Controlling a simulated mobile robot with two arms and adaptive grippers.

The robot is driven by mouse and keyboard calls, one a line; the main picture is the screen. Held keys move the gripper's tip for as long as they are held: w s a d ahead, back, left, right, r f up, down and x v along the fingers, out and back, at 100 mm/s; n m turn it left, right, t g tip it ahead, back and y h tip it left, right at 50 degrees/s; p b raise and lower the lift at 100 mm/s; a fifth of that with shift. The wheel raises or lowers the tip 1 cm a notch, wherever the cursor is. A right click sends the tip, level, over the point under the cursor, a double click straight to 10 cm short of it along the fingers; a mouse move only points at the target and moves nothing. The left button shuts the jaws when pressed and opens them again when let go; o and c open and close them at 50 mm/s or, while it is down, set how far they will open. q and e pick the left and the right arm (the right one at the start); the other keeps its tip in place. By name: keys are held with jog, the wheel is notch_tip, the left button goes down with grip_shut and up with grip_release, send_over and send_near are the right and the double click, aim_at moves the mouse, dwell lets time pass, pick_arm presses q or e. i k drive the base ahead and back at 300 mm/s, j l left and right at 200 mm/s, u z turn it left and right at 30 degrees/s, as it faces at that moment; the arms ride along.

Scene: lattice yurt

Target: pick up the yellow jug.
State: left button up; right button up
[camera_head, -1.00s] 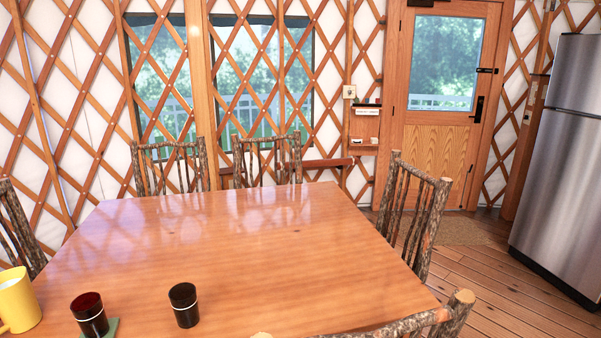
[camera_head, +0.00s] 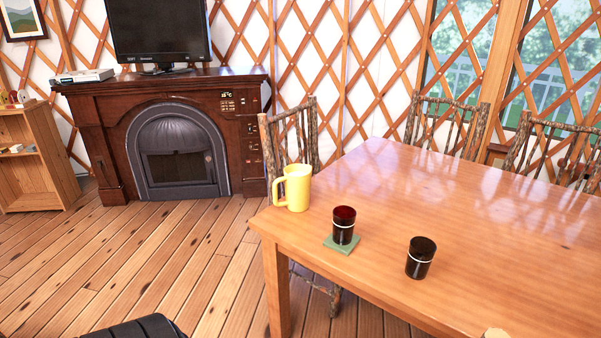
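The yellow jug (camera_head: 299,190) stands upright near the left corner of the wooden table (camera_head: 420,190), with its handle on the left side. A dark cup with a reddish inside (camera_head: 343,228) stands on a green coaster (camera_head: 341,245), to the right of the jug and nearer to me. A black cup with a light band (camera_head: 420,260) stands further right. Nothing touches the jug. Neither of my grippers can be made out in the view.
Log chairs (camera_head: 302,135) stand along the table's far side, one close behind the jug. A fireplace cabinet (camera_head: 95,130) with a television (camera_head: 158,30) is at the back left, beside a wooden shelf (camera_head: 38,160). The plank floor left of the table is mostly clear.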

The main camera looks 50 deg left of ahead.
aim_at(298, 178)
jog(key=u, duration=1.6)
